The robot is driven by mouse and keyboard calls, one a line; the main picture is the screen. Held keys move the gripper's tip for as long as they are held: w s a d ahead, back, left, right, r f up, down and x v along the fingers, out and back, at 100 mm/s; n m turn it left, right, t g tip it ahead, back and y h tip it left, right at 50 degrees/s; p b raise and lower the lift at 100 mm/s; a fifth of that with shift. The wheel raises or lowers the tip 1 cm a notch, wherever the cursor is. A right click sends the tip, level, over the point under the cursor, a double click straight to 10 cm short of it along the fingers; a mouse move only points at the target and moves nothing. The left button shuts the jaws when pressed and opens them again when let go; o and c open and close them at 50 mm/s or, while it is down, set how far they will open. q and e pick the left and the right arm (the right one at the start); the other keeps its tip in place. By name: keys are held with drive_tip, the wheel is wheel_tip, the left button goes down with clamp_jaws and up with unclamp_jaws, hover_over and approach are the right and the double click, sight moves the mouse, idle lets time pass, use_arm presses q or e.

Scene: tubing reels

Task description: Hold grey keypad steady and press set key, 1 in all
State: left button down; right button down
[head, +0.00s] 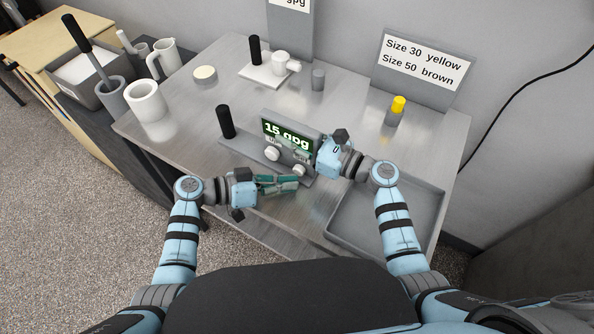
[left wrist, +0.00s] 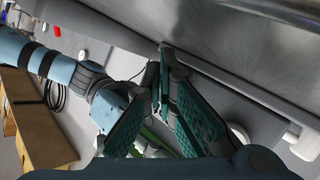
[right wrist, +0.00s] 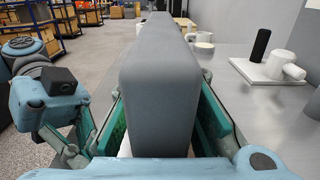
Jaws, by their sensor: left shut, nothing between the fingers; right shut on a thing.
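The grey keypad (head: 284,131) stands upright near the table's front, with a lit screen reading "15 gpg". Two round white keys, a left one (head: 272,154) and a right one (head: 298,170), stick out of its front; their small labels are hard to read. My right gripper (head: 308,151) is shut on the keypad's right side. In the right wrist view the keypad's grey body (right wrist: 160,85) sits between the fingers. My left gripper (head: 296,183) is shut and empty, just in front of and below the right key. Its closed fingers fill the middle of the left wrist view (left wrist: 163,55); the keys are not clear there.
A black-handled post (head: 226,121) stands left of the keypad. A shallow grey tray (head: 432,215) lies on the right. A yellow-topped cylinder (head: 398,105) and a sign (head: 420,70) are behind it. A white mug (head: 147,101) stands at the left edge.

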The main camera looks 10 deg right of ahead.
sight(275, 211)
use_arm(q)
drive_tip(key=shift+w+d, duration=0.3)
drive_tip(key=shift+w, duration=0.1)
idle(0.4)
idle(0.4)
drive_tip(key=shift+s+a, duration=0.55)
drive_tip(key=shift+s, duration=0.2)
drive_tip(key=shift+s+a, duration=0.1)
drive_tip(key=shift+s+a, duration=0.7)
drive_tip(key=shift+s, duration=0.3)
drive_tip(key=shift+s+a, duration=0.7)
drive_tip(key=shift+s, duration=0.25)
use_arm(e)
drive_tip(key=c, duration=1.4)
unclamp_jaws()
drive_tip(key=shift+o, duration=0.2)
